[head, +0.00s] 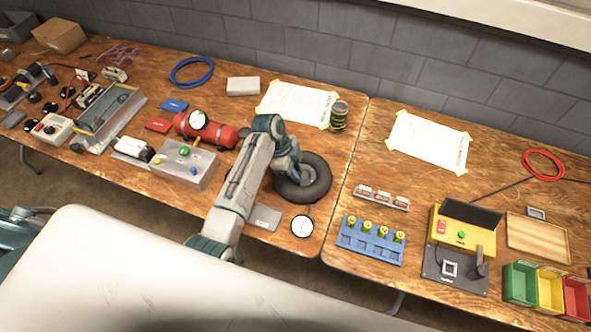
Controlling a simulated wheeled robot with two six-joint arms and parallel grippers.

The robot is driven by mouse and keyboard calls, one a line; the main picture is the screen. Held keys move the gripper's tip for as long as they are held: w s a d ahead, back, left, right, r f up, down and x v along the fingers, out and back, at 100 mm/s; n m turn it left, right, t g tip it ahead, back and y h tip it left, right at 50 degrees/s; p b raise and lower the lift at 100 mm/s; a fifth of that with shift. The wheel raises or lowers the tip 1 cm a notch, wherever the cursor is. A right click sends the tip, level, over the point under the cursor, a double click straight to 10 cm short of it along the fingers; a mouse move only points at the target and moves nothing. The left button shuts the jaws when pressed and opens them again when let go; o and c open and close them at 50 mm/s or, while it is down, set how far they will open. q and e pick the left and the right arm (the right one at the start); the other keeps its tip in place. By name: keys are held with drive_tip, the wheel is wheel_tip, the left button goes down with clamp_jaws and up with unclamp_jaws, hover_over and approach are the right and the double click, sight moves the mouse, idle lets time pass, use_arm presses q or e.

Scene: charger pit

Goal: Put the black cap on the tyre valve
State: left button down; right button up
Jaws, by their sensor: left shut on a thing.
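A black tyre (318,190) lies flat on the wooden bench near the right end of the left table. My left gripper (293,172) is over the tyre's left and middle part, pointing down. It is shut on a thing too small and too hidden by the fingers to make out. The black cap and the tyre valve cannot be picked out in the head view. My right gripper is not in view.
A round white gauge (302,226) lies in front of the tyre. A red cylinder (213,132) and a grey button box (185,168) are left of my arm. A can (339,116) stands behind the tyre. A blue rack (370,240) is on the right table.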

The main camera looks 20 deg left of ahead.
use_arm(q)
drive_tip(key=shift+f+b, duration=0.4)
drive_tip(key=shift+f, duration=0.35)
drive_tip(key=c, duration=1.3)
unclamp_jaws()
drive_tip(key=shift+r, duration=0.1)
drive_tip(key=b+v, duration=0.3)
drive_tip(key=v, duration=0.7)
drive_tip(key=shift+a+r, duration=0.25)
drive_tip(key=shift+r, duration=0.05)
